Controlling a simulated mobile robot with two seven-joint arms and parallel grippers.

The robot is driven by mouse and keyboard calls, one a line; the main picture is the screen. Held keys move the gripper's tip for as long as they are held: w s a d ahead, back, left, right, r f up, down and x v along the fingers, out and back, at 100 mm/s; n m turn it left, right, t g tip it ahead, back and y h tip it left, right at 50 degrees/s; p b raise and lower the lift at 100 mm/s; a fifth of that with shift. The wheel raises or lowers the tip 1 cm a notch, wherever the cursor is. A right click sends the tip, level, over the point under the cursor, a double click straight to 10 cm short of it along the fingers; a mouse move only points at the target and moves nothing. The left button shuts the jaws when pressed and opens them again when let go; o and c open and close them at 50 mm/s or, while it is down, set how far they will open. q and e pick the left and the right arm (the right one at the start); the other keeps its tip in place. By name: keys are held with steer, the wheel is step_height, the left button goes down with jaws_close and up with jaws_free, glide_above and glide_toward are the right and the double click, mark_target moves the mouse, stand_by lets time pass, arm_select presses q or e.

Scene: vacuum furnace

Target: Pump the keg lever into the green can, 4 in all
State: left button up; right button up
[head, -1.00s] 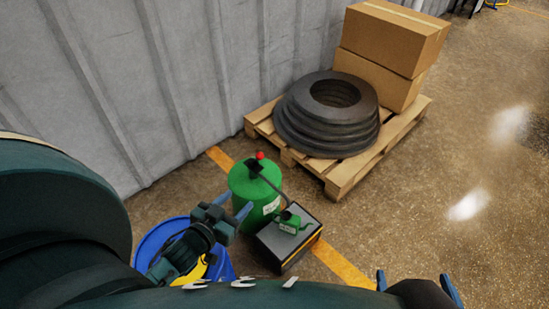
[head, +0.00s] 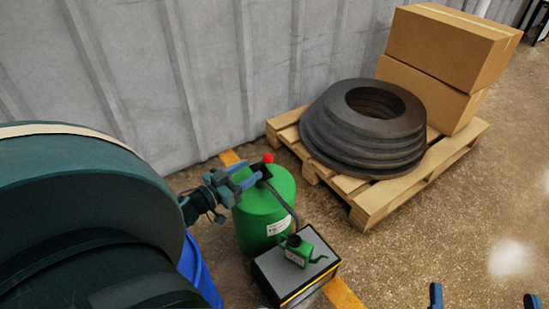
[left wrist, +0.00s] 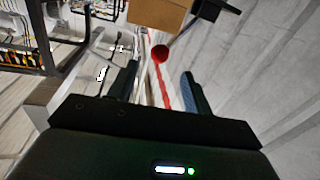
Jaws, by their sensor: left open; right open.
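The green keg (head: 262,214) stands on the floor by the wall. A red ball knob (head: 268,158), apparently on the keg lever, shows at its top. A dark hose curves from the keg top toward the small green can (head: 299,250). The can sits upright on a grey-topped black box (head: 272,272). My left gripper (head: 255,174) is open beside the keg top, its fingertips close to the knob. In the left wrist view the red knob (left wrist: 159,53) appears between and beyond the fingertips; contact cannot be told. My right gripper (head: 484,297) is open at the lower right, apart from everything.
A blue drum (head: 200,270) is partly hidden behind my left arm. A wooden pallet (head: 375,215) holds stacked dark rings (head: 345,145) and cardboard boxes (head: 440,45). The grey corrugated wall (head: 205,70) is close behind the keg. The floor at the right is clear.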

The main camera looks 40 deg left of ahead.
mark_target(264, 161)
arm_select(q)
steer(key=w+b, duration=0.1)
steer(key=w, duration=0.2)
steer(key=w+b, duration=0.1)
steer(key=w, duration=0.2)
steer(key=w+d+b, duration=0.1)
steer(key=w, duration=0.2)
steer(key=shift+w, duration=0.15)
steer(key=shift+w+d, duration=0.1)
steer(key=shift+w, duration=0.3)
arm_select(e)
steer(key=shift+w+a+r+t+y, duration=0.1)
steer(key=shift+w+r+t+y, duration=0.25)
steer(key=shift+r+y, duration=0.25)
arm_select(q)
jaws_close()
